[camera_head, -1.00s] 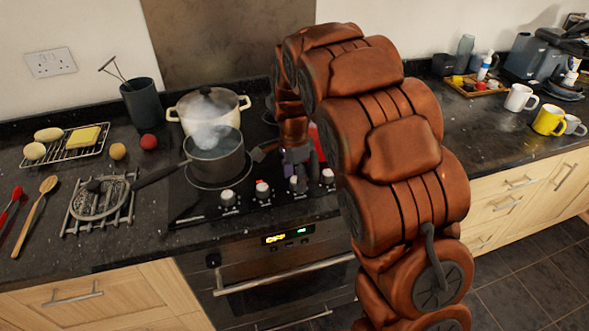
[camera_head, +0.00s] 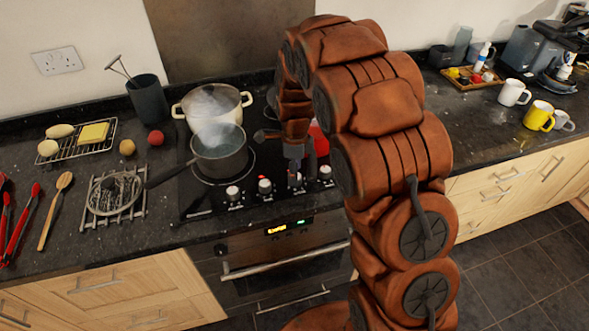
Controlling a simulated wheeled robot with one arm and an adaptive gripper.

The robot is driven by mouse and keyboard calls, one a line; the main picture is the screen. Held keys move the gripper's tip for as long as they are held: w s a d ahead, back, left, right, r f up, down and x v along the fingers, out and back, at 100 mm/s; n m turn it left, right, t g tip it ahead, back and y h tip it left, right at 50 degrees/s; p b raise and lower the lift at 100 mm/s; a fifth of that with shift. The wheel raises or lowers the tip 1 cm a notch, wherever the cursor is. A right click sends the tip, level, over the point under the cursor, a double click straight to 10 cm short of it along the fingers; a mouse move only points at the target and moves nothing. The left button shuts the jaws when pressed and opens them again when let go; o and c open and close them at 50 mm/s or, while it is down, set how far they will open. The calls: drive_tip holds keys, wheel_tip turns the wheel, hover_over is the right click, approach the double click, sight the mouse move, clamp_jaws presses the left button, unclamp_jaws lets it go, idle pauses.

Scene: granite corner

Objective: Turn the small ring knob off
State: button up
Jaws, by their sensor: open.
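The black hob (camera_head: 195,203) has a row of pale-topped knobs along its front edge. The leftmost knob (camera_head: 232,193) and the second knob (camera_head: 264,186) show clearly. The third knob (camera_head: 295,181) is partly hidden by my gripper (camera_head: 294,172), and the rightmost knob (camera_head: 325,173) is just right of it. I cannot read which knob serves the small ring, nor their settings. My gripper is open, pointing down at the third knob. I cannot tell whether its fingers touch it.
A steaming dark saucepan (camera_head: 219,155) sits left of my gripper, its handle reaching left. A cream pot (camera_head: 213,103) stands behind it. A red item (camera_head: 319,138) shows behind my gripper. The oven (camera_head: 280,262) is below. Worktop right of my arm is clear up to the mugs (camera_head: 513,92).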

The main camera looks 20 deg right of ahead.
wheel_tip(320, 180, up, 7)
drive_tip(key=shift+w+f+b, duration=0.1)
drive_tip(key=shift+f+b, duration=0.05)
drive_tip(key=shift+b, duration=1.1)
drive_tip(key=s+r+n+g+b, duration=0.1)
drive_tip(key=s+n+b, duration=0.3)
drive_tip(key=s+n, duration=1.4)
drive_tip(key=shift+s+r, duration=0.2)
drive_tip(key=shift+s, duration=5.55)
drive_tip(key=shift+d+n, duration=0.1)
drive_tip(key=shift+n, duration=0.2)
drive_tip(key=s+f+n, duration=0.1)
drive_tip(key=s+n, duration=0.3)
drive_tip(key=s, duration=0.2)
drive_tip(key=shift+s, duration=0.15)
drive_tip(key=shift+c, duration=0.2)
